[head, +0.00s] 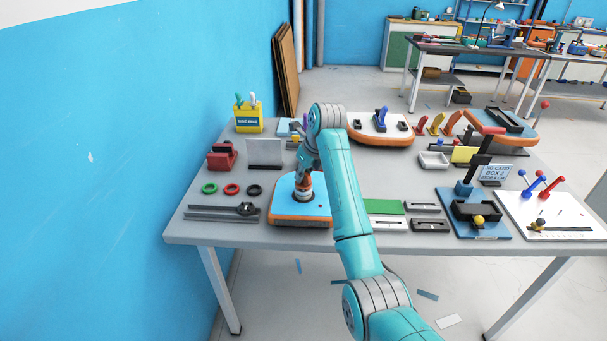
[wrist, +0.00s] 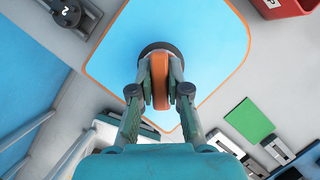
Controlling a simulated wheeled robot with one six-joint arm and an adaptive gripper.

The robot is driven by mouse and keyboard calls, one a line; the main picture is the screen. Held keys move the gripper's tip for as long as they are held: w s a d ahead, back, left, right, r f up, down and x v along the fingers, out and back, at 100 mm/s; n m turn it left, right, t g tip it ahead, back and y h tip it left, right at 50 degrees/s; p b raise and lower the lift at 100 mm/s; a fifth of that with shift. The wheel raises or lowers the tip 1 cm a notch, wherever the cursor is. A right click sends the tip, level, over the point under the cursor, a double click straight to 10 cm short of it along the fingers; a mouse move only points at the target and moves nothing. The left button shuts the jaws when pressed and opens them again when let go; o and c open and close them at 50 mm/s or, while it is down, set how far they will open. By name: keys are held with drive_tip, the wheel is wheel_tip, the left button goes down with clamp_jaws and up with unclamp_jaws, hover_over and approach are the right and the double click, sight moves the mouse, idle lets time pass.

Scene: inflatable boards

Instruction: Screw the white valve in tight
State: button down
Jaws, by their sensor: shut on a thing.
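The blue inflatable board with an orange rim (head: 285,209) lies flat near the table's front left; it fills much of the wrist view (wrist: 215,50). My gripper (head: 304,180) points down over its right part. In the wrist view my gripper (wrist: 160,82) is shut on the orange-brown grip of the valve (wrist: 160,68), one finger on each side. A dark round collar (wrist: 150,48) sits around or below it on the board. In the head view the valve (head: 304,194) shows a pale band under the fingers. Its seat and thread are hidden.
Green, red and black rings (head: 231,189) lie left of the board. A grey rail tool (head: 220,213) lies at the front left. A green pad (head: 384,207) and grey trays lie to the right. A white board (head: 381,127) lies behind; a blue wall stands left.

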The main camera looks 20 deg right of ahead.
drive_tip(key=shift+a+m+h, duration=0.1)
drive_tip(key=shift+m+h, duration=0.3)
drive_tip(key=shift+m, duration=1.3)
drive_tip(key=c, duration=1.1)
unclamp_jaws()
drive_tip(key=shift+o, duration=0.2)
drive_tip(key=shift+t, duration=0.3)
drive_tip(key=shift+r, duration=2.5)
